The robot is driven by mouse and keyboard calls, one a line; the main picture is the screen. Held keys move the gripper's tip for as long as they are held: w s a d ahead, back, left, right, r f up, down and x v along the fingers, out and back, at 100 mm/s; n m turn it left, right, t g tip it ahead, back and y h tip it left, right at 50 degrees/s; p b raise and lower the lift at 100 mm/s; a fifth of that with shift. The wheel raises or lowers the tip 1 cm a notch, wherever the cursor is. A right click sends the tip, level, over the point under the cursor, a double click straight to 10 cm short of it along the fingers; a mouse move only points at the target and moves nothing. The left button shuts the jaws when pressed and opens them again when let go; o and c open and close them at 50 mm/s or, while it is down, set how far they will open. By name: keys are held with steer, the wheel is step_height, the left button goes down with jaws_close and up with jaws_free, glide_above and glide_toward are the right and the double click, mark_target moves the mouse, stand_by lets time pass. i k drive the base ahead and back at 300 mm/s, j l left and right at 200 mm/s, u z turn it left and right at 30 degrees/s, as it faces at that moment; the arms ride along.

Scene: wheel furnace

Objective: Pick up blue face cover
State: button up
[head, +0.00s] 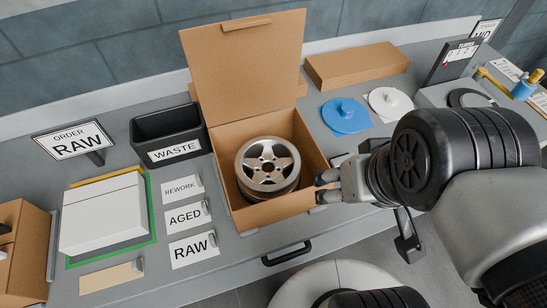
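The blue face cover (345,115) is a flat blue disc with a raised knob, lying on the grey bench behind and to the right of the open box. It is fully visible and nothing touches it. My gripper (324,187) is at the right wall of the open cardboard box, in front of and slightly left of the blue cover, and well apart from it. Its fingers point left toward the box. I cannot tell how far apart the fingers are, and part of the gripper is hidden by my wrist.
An open cardboard box (228,205) with a raised lid holds a metal wheel (268,166). A white face cover (388,102) lies just right of the blue one. A closed flat carton (357,67) lies behind. A black waste bin (168,134) stands left.

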mark_target(347, 115)
steer(key=i+l+u, duration=0.2)
steer(key=l+u, duration=0.25)
steer(key=l, duration=0.4)
steer(key=l+u, duration=0.45)
steer(key=l, duration=0.4)
